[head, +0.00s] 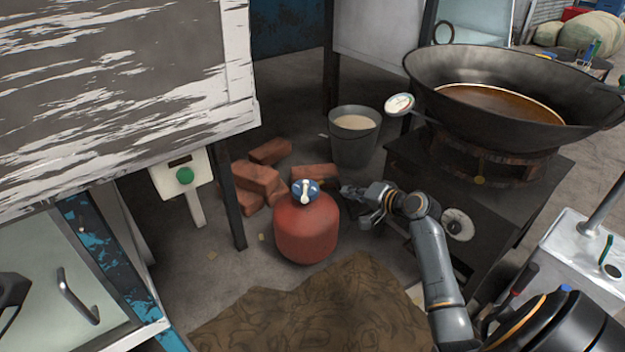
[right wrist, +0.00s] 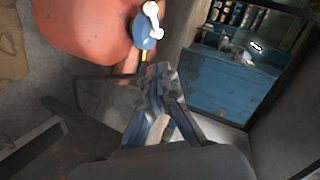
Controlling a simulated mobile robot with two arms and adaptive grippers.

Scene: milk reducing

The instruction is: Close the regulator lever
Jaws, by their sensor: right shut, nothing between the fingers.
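A red gas cylinder (head: 306,229) stands upright on the floor. On its top sits a blue regulator (head: 314,190) with a white lever (head: 304,192). In the right wrist view the cylinder (right wrist: 88,28) fills the upper left, with the blue regulator (right wrist: 145,42) and the white lever (right wrist: 152,14) at its edge. My right gripper (head: 346,191) is just right of the regulator in the head view, shut and empty. In the right wrist view its fingertips (right wrist: 160,72) lie below the regulator, apparently apart from it.
Loose bricks (head: 256,178) lie behind and left of the cylinder. A grey bucket (head: 353,146) stands behind it. A large wok (head: 452,68) rests on a dark stove (head: 408,172) at right. A brown cloth (head: 315,312) lies in front. A cabinet (head: 100,272) stands at left.

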